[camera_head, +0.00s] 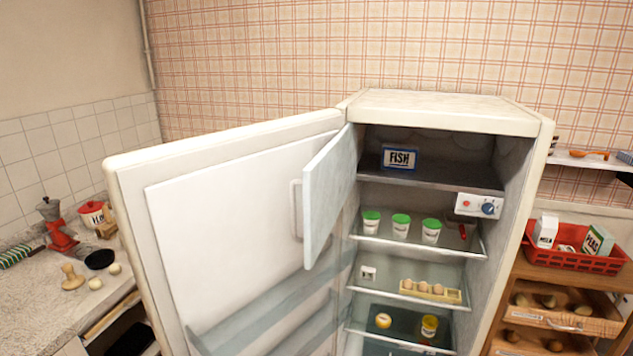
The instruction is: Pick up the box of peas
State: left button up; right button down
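A white box with green lettering that seems to read "PEAS" (598,241) leans tilted in a red basket at the right edge of the view. Its lower part is hidden by the basket wall. The red basket (570,263) stands on top of a wooden drawer unit, right of the fridge. Neither of my grippers is in view.
The white fridge (450,108) stands open, its large door (240,240) swung left and its small freezer door (328,195) open. A fish box (399,158) is in the freezer compartment. A white carton (545,231) shares the basket. A cluttered counter (40,297) is at left.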

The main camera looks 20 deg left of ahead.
aim_at(599, 241)
jog(key=k+j, duration=0.15)
jog(key=j, duration=0.2)
jog(key=k+j+z, duration=0.1)
jog(key=j, duration=0.2)
jog(key=k+j+z, duration=0.1)
jog(key=j, duration=1.35)
jog(key=l, duration=0.5)
jog(key=i+l, duration=0.15)
jog(key=l, duration=0.4)
jog(key=i+l+u, duration=0.1)
jog(key=l, duration=0.2)
jog(key=i+l+u, duration=0.15)
jog(key=l, duration=0.2)
jog(key=l+u, duration=0.1)
jog(key=l, duration=0.2)
jog(key=i+l+u, duration=0.15)
jog(key=l, duration=0.35)
jog(key=i+l+u, duration=0.15)
jog(key=l, duration=0.4)
jog(key=i+l+u, duration=0.15)
jog(key=l, duration=0.35)
jog(key=i+l+u, duration=0.15)
jog(key=l, duration=0.4)
